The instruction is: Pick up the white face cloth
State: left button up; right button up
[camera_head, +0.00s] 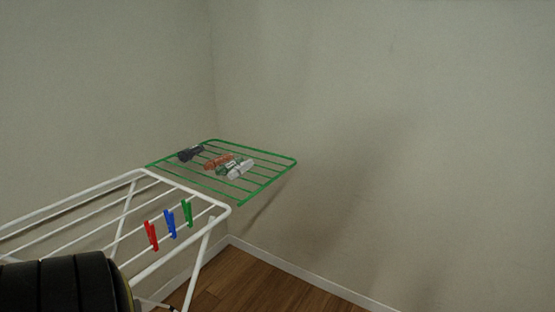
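A small white rolled cloth (240,169) lies on the green wire shelf (267,180), at the right end of a row of rolled cloths. I take it to be the white face cloth. It rests on the wires, apart from any gripper. Neither of my grippers shows in the head view.
An orange-red roll (218,161), a dark roll (190,153) and a green-and-white roll (229,163) lie beside it. A white drying rack (182,182) with red (151,236), blue (170,223) and green (187,213) pegs stands in front. Walls close in behind; wooden floor (262,287) is clear at lower right.

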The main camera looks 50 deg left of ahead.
aim_at(237, 171)
jog(key=i, duration=2.25)
jog(key=u, duration=3.2)
